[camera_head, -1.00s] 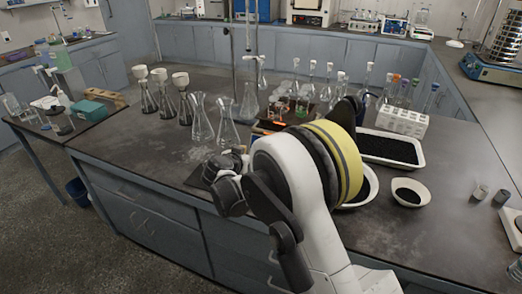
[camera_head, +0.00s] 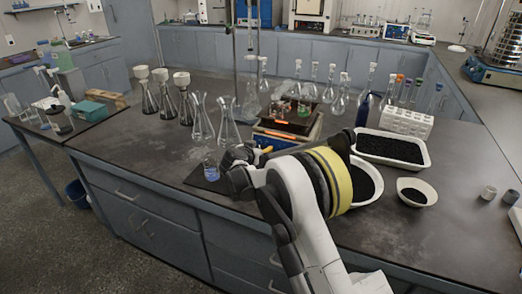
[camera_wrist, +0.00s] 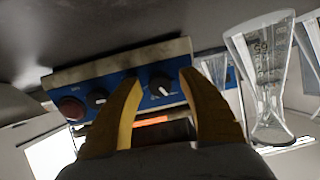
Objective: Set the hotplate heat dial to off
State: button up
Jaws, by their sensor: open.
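The hotplate (camera_head: 275,141) stands on the bench just beyond my arm, with small glassware on top. In the wrist view its blue front panel (camera_wrist: 125,88) shows a red round button (camera_wrist: 70,108), a black dial (camera_wrist: 97,97) and another black dial with a white pointer (camera_wrist: 160,86). The labels are too small to read, so I cannot tell which dial is heat. My gripper (camera_wrist: 160,77) is open, its yellow fingers either side of the white-pointer dial; contact cannot be told. In the head view my gripper (camera_head: 265,150) is partly hidden by my wrist.
A white tray of black grains (camera_head: 424,157) and a white rack (camera_head: 407,122) are to the right.

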grip_shut()
jog(key=n+p, duration=0.1)
jog(key=n, duration=0.3)
jog(key=shift+a+n, duration=0.1)
jog(key=shift+n, duration=0.2)
jog(key=n, duration=0.5)
jog(key=shift+g+p, duration=0.3)
jog(key=shift+p, duration=0.1)
jog(key=shift+n, duration=0.3)
